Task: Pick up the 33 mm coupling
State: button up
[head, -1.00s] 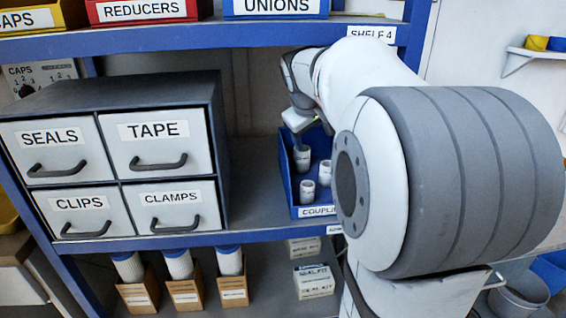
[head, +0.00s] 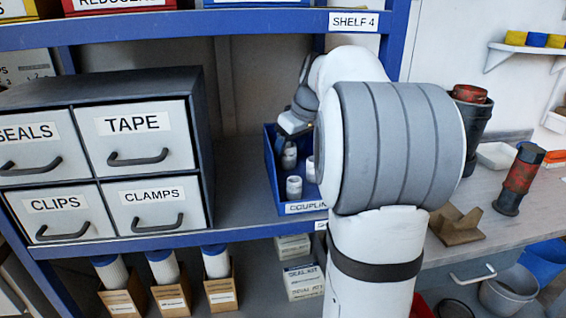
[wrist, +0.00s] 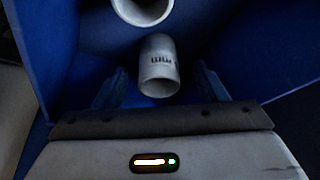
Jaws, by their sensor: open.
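A blue bin (head: 306,208) with a partly hidden couplings label stands on the shelf and holds several white couplings. In the head view one coupling (head: 294,187) stands near the bin's front left, another (head: 289,158) stands behind it under my gripper, and a third (head: 310,170) is partly hidden by my arm. In the wrist view my gripper (wrist: 160,74) is open, with one finger on each side of a white coupling (wrist: 159,66). Gaps show on both sides. Its print reads "mm"; the number is not legible. Another coupling (wrist: 142,8) is cut off at the top edge.
The bin's blue walls stand close around my gripper. A grey drawer cabinet (head: 100,150) is left of the bin, and a blue shelf edge (head: 200,28) runs above. Boxed filters (head: 165,280) stand below. A workbench (head: 470,235) is at the right.

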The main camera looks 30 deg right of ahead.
aim_at(288, 154)
jog(key=x, duration=0.3)
jog(key=shift+w+f+b, duration=0.2)
jog(key=shift+f+b, duration=0.05)
jog(key=shift+b, duration=0.1)
jog(key=shift+d, duration=0.1)
jog(key=shift+c, duration=0.6)
jog(key=c, duration=0.9)
jog(key=shift+r, duration=0.2)
jog(key=shift+c, duration=0.2)
